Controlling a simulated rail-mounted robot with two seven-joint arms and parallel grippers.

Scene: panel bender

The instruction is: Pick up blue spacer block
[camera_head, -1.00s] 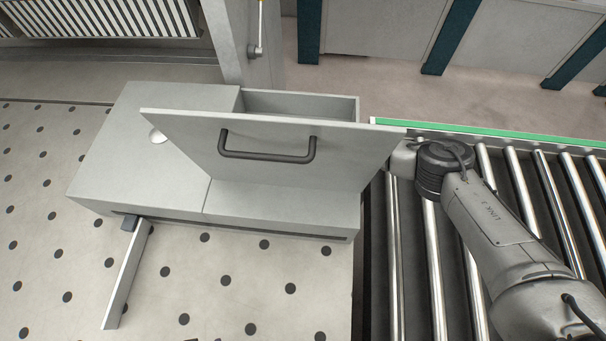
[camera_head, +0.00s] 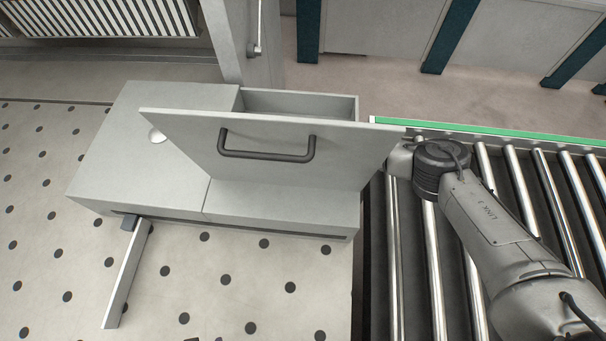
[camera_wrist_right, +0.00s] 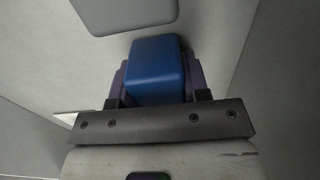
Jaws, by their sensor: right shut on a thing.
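The blue spacer block (camera_wrist_right: 153,68) is in the middle of the right wrist view. My right gripper (camera_wrist_right: 155,82) is shut on it, with a purple-grey finger on each side of the block. The block is not visible in the head view. There, my right arm comes in from the right and its end goes behind the raised grey front panel, so the right gripper is hidden. My left gripper is not in view.
The grey panel (camera_head: 350,155) with a dark handle (camera_head: 268,147) stands before an open drawer (camera_head: 300,104) in a grey cabinet (camera_head: 140,150). A roller conveyor (camera_head: 520,190) lies to the right. Light walls surround the block in the right wrist view.

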